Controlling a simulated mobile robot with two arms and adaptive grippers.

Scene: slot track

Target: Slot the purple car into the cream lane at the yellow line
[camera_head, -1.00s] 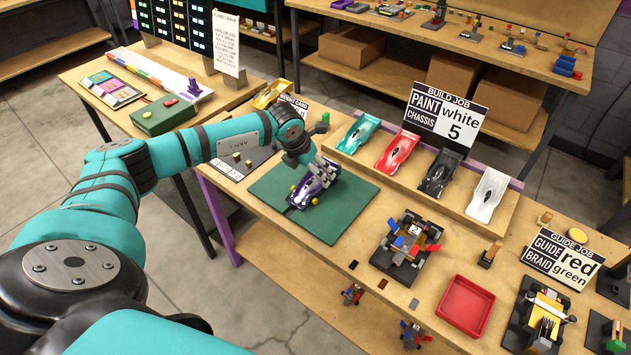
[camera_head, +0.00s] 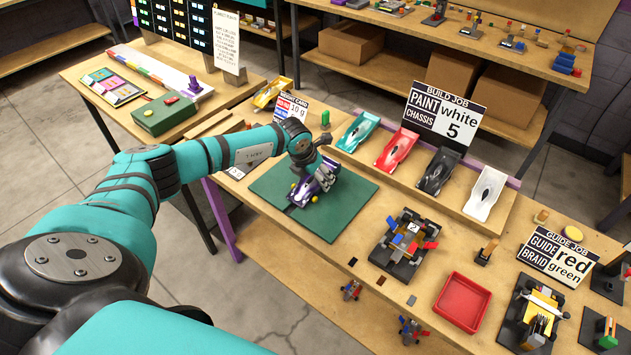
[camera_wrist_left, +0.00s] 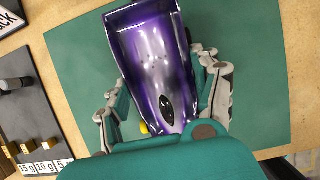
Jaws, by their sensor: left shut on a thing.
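The purple car (camera_head: 306,190) is at the green mat (camera_head: 345,200), with yellow wheels showing at its side. I cannot tell whether it touches the mat or is just above it. My left gripper (camera_head: 323,178) is shut on the car, reaching over it from behind. In the left wrist view the glossy purple body (camera_wrist_left: 158,65) lies between the two fingers of my left gripper (camera_wrist_left: 165,75). I cannot make out a cream lane or a yellow line. My right gripper is not in view.
Teal, red, black and white car bodies (camera_head: 488,194) stand on a raised shelf right of the mat. A chassis stand (camera_head: 403,247) and red tray (camera_head: 463,303) are nearer. A green box (camera_head: 164,114) and pale strip with coloured blocks (camera_head: 150,68) are on the left table.

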